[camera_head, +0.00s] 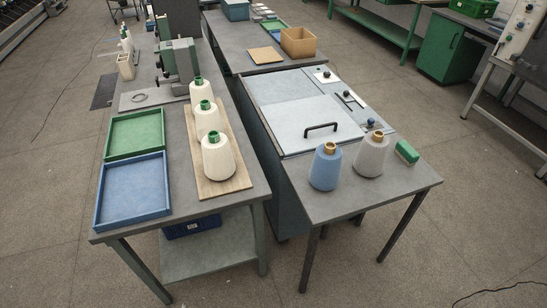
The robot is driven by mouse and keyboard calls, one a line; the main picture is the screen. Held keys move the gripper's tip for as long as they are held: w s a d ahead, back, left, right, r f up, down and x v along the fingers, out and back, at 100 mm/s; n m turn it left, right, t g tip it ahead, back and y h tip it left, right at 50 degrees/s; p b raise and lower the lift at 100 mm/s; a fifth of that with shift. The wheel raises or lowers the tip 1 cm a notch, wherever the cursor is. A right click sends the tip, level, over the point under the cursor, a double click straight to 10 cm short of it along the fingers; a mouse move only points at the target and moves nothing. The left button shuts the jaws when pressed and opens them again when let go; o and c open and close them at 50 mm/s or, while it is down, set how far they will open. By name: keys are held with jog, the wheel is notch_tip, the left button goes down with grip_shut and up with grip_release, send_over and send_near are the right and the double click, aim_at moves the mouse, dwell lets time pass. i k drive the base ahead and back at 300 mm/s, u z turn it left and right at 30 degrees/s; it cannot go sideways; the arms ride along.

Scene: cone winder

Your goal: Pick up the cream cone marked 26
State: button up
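Three cream cones with green tops stand upright in a row on a wooden board (236,180) on the left table. The nearest cream cone (218,160) is at the front of the board. The middle cream cone (207,121) is just behind it, and the far cream cone (198,92) stands at the back. No number can be read on any of them, so I cannot tell which is marked 26. My gripper is not in view.
A blue tray (131,220) and a green tray (108,155) lie left of the board. A grey machine (179,62) stands behind the cones.

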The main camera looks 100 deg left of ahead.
aim_at(220, 164)
jog(key=i, duration=1.05)
jog(key=u, duration=1.45)
jog(key=k, duration=0.1)
jog(key=u, duration=3.5)
jog(key=i, duration=1.2)
